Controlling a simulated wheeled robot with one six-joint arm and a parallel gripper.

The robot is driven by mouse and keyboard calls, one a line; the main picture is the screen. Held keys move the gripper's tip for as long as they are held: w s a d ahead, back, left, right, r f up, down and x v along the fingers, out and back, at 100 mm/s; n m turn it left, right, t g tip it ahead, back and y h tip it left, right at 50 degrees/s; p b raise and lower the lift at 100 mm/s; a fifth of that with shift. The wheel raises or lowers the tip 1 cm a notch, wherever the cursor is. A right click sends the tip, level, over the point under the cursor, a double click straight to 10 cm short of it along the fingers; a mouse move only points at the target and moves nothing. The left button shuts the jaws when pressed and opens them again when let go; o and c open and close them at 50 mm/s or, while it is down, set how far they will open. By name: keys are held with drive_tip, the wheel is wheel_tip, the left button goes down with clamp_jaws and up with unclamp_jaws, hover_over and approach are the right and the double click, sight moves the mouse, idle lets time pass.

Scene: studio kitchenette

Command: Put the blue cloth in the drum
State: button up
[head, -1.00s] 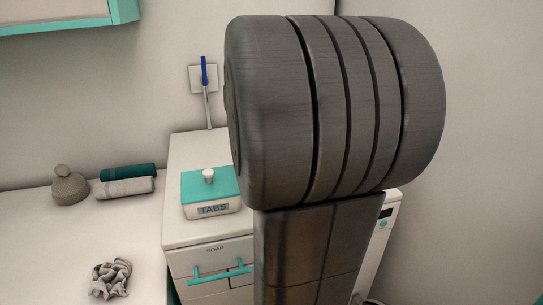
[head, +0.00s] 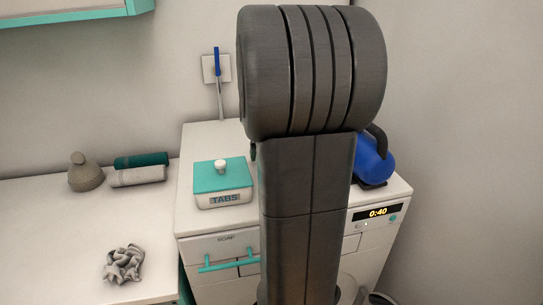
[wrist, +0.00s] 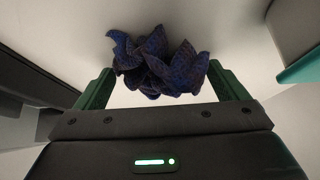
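The blue cloth (wrist: 158,66) is a crumpled dark blue bundle in the wrist view. It sits between the two fingertips of my gripper (wrist: 160,82) and reaches across the gap to both, so the gripper looks shut on it. In the head view my arm hides the gripper and the cloth. The white washing machine (head: 376,236) stands behind my arm, its display reading 0:40. Its front is mostly covered and the inside of the drum cannot be seen. A rounded edge (head: 380,299) shows low at its right, cut off by the frame.
A tabs box (head: 222,184) with a teal lid and a blue kettle (head: 376,160) stand on top of the machine. A teal-edged cabinet (head: 70,14) hangs upper left.

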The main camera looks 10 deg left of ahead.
drive_tip(key=c, duration=0.7)
drive_tip(key=shift+r, duration=0.1)
drive_tip(key=shift+c, duration=0.6)
